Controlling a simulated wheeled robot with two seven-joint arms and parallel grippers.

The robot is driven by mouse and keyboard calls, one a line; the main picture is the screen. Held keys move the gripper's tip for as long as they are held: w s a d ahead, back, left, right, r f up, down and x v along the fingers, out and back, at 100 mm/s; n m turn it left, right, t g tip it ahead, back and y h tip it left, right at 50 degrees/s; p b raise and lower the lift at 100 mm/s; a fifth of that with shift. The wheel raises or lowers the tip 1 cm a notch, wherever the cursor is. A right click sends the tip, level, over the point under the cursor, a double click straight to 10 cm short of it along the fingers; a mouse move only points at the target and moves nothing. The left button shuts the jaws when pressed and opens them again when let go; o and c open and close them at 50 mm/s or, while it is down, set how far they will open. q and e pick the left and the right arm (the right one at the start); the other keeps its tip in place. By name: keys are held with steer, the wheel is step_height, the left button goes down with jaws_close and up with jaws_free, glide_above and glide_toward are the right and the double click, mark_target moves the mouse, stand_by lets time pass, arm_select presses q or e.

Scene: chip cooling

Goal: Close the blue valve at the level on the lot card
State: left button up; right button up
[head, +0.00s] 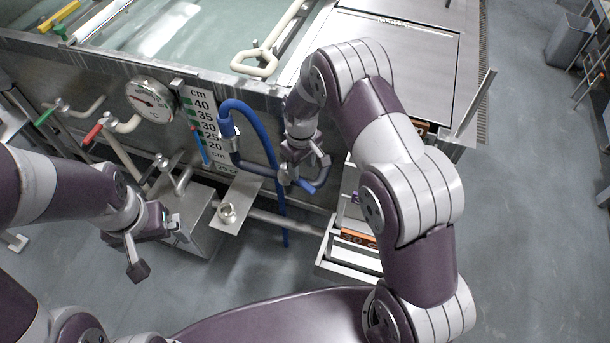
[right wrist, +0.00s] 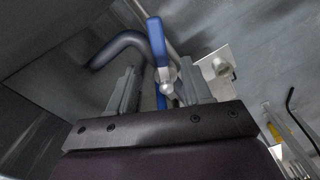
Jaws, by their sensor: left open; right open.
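The blue valve lever (right wrist: 157,40) stands up beyond my right gripper (right wrist: 160,88) in the right wrist view, in line with the gap between its open fingers. No grip on it shows. In the head view my right gripper (head: 307,170) is at the tank's front, beside the blue lever (head: 321,181) and the blue hose (head: 262,135). A white level scale (head: 204,124) marked in cm, with 40 to 20 readable, stands left of the hose. My left gripper (head: 160,248) is open and empty at lower left.
The tank (head: 170,35) holds pale green liquid. A dial gauge (head: 150,100), a red-handled valve (head: 93,134) and a green-handled valve (head: 46,115) line its front. A metal plate (head: 238,203) juts out below the scale.

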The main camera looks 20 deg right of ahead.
mark_target(302, 182)
steer(key=f, duration=0.5)
steer(key=shift+d+p, duration=0.2)
steer(key=shift+p, duration=0.1)
steer(key=shift+a+f, duration=0.15)
steer(key=shift+f, duration=0.4)
steer(key=shift+c, duration=0.7)
jaws_close()
